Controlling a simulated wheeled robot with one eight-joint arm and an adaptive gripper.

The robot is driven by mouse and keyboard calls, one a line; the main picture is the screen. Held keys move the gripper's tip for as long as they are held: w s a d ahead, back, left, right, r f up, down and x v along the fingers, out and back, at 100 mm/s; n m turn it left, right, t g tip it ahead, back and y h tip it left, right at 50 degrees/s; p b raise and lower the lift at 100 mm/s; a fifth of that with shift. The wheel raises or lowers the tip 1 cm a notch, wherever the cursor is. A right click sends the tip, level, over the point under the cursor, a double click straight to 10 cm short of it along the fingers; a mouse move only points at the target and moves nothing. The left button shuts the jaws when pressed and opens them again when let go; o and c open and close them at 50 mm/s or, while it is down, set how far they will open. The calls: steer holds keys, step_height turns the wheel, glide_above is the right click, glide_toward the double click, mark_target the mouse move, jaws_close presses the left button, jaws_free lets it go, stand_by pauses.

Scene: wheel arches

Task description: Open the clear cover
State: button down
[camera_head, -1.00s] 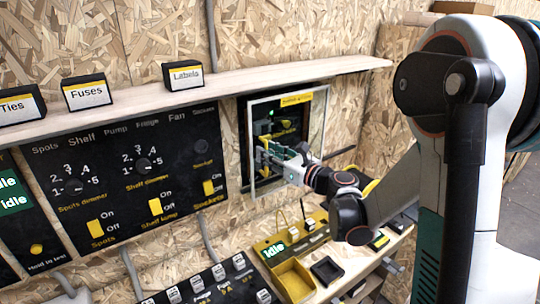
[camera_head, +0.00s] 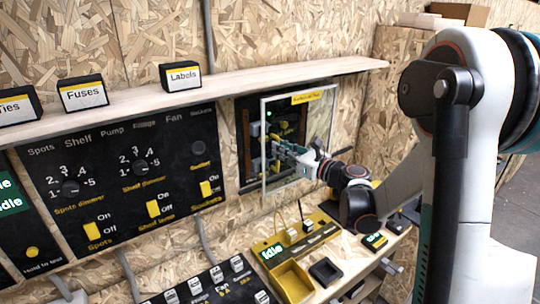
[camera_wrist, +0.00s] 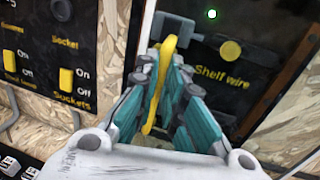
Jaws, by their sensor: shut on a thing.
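The clear cover (camera_head: 312,125) is a pale-framed see-through door with a yellow label along its top. It stands partly open in front of the black panel (camera_head: 244,150) at the right of the wall, its left edge out from the panel. My gripper (camera_head: 280,150) is at the cover's left side. In the wrist view, my gripper (camera_wrist: 160,72) is shut on the yellow handle (camera_wrist: 158,88), with a finger on each side of it. Behind the cover, a "Shelf wire" label and yellow knob (camera_wrist: 230,51) show, with a green light.
A black switch panel (camera_head: 130,130) is to the left. A wooden shelf (camera_head: 230,88) with label boxes runs above. Below, a ledge holds a yellow tray (camera_head: 291,282) and a tester reading "Idle". My arm fills the right side.

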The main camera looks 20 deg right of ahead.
glide_toward(324, 127)
steer(key=x, duration=0.5)
steer(key=c, duration=1.7)
jaws_free()
steer(key=shift+s, duration=0.1)
steer(key=v, duration=1.2)
steer(key=shift+r, duration=0.1)
